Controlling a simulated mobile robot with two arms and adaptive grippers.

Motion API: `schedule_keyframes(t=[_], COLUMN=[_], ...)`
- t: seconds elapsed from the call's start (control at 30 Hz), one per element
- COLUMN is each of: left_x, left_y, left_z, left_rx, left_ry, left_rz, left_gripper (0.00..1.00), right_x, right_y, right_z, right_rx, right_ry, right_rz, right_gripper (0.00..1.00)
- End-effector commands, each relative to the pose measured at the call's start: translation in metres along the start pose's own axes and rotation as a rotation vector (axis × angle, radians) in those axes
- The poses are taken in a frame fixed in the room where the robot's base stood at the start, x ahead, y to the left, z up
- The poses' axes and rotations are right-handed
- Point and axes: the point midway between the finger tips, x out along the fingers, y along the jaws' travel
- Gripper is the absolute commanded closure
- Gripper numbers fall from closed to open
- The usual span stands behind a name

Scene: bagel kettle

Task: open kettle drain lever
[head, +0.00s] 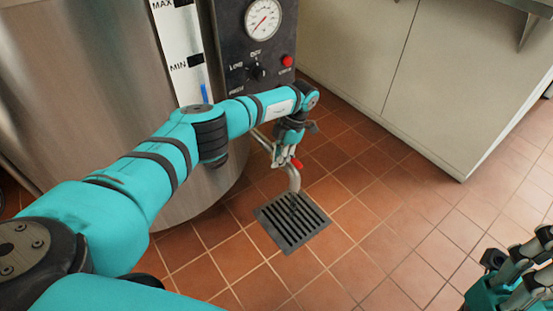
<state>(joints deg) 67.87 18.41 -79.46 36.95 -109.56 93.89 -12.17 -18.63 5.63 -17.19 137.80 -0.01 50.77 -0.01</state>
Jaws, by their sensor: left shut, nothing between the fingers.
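The large steel kettle (90,75) fills the upper left of the head view. Its drain pipe (294,180) comes out low on the right side and bends down above a floor grate. The drain lever has a red tip (297,163), which shows just below my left gripper. My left gripper (283,160) is shut and empty, its fingertips close beside the lever. I cannot tell whether they touch it. The rest of the lever is hidden behind the gripper. My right gripper (520,270) shows partly at the lower right edge, well away from the kettle; its fingertips are not clear.
A dark floor grate (292,222) lies under the pipe outlet. A control panel (257,45) with a gauge, knob and red button is on the kettle's front. A pale cabinet (400,70) stands at the upper right. The tiled floor between is clear.

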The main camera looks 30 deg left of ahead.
Motion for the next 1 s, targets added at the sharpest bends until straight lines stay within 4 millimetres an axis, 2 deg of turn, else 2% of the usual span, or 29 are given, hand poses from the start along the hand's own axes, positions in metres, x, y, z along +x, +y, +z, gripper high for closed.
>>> schedule_keyframes(t=[0.03,0.1,0.33,0.5,1.0], left_x=[-0.015,-0.029,-0.062,-0.068,-0.068], left_y=[0.000,0.000,0.001,0.001,-0.001], left_z=[-0.001,0.000,0.000,0.000,0.001], left_rx=[0.001,0.002,0.001,0.002,0.005], left_ry=[0.001,0.001,0.003,0.005,0.003], left_rz=[0.001,0.000,0.000,-0.001,-0.004], left_gripper=[1.00,1.00,1.00,1.00,1.00], right_x=[0.002,0.001,0.009,0.010,0.010], right_y=[0.000,0.000,0.000,0.000,0.000], right_z=[-0.001,-0.002,-0.003,-0.003,-0.003], right_rx=[0.001,0.002,0.002,0.002,0.001], right_ry=[-0.012,-0.020,-0.016,-0.016,-0.014], right_rz=[0.003,0.007,0.006,0.006,0.007], right_gripper=[1.00,1.00,1.00,1.00,1.00])
